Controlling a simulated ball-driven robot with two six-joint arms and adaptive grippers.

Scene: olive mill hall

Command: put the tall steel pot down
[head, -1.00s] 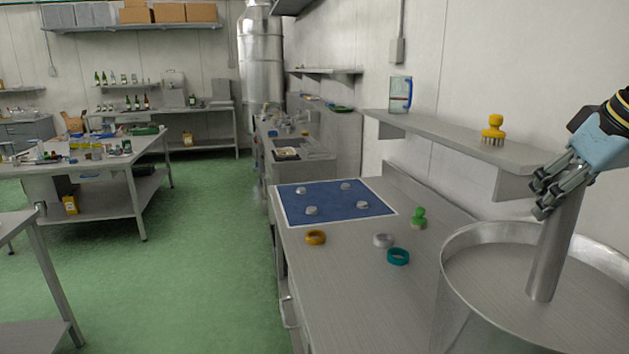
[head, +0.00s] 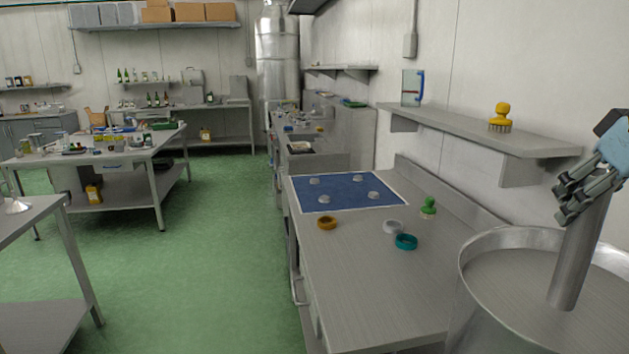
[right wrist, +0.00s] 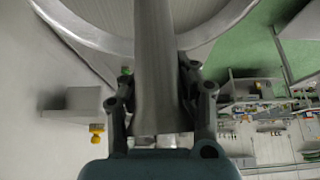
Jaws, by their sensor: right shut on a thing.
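The tall steel pot (head: 480,285) is a wide, round metal vessel at the lower right of the head view, cut off by the frame. A thick steel post (head: 581,255) stands up from inside its rim. My right gripper (head: 580,196) is shut around the upper part of this post. In the right wrist view the post (right wrist: 155,70) runs between the fingers to the pot (right wrist: 95,35), whose rim curves across the top. The pot's underside is hidden, so I cannot tell whether it touches anything. My left gripper is not in view.
Green floor (head: 215,240) is open at left.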

